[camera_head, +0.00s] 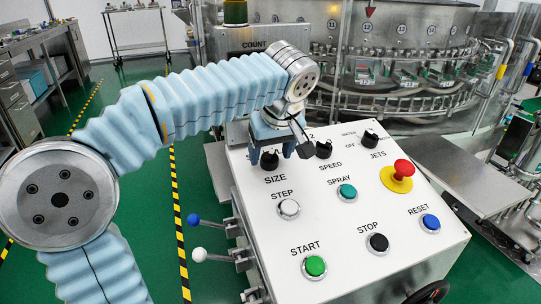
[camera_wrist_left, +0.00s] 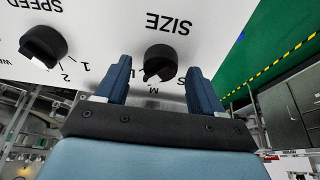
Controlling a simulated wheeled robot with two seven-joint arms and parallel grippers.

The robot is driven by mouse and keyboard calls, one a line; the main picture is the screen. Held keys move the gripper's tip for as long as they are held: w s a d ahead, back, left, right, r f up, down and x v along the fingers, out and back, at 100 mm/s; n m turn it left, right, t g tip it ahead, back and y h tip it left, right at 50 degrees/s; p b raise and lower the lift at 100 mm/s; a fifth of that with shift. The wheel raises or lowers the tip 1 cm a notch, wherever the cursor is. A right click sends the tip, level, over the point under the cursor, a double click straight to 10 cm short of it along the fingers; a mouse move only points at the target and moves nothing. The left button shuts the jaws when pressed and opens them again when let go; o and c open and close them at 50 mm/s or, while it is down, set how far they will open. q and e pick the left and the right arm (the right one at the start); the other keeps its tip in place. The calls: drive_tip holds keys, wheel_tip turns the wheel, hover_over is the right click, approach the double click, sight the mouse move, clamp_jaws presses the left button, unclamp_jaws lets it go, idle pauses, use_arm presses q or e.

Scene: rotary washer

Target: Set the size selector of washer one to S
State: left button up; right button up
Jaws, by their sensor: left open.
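The SIZE selector (camera_head: 270,160) is a black knob at the upper left of the white control panel (camera_head: 330,250). In the left wrist view the same black knob (camera_wrist_left: 160,60) shows with the letters S, M and L beside it. Its pale pointer mark appears turned toward the L and M side, but I cannot tell exactly. My left gripper (camera_head: 279,157) is open over the knob. In the left wrist view its two blue fingers (camera_wrist_left: 158,68) stand on either side of the knob, with gaps visible. I cannot tell how deep the fingertips reach. My right gripper is not in view.
The SPEED knob (camera_head: 324,149) is close to the right of the gripper, with the JETS knob (camera_head: 370,138) beyond. A red emergency button (camera_head: 403,167) and several push buttons, including green START (camera_head: 315,266), are on the panel. The rotary washer (camera_head: 400,60) stands behind.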

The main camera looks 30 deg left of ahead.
use_arm(q)
drive_tip(key=shift+w+a+f, duration=0.1)
drive_tip(key=shift+a+f, duration=0.05)
drive_tip(key=shift+f, duration=0.35)
drive_tip(key=shift+c, duration=0.2)
drive_tip(key=c, duration=1)
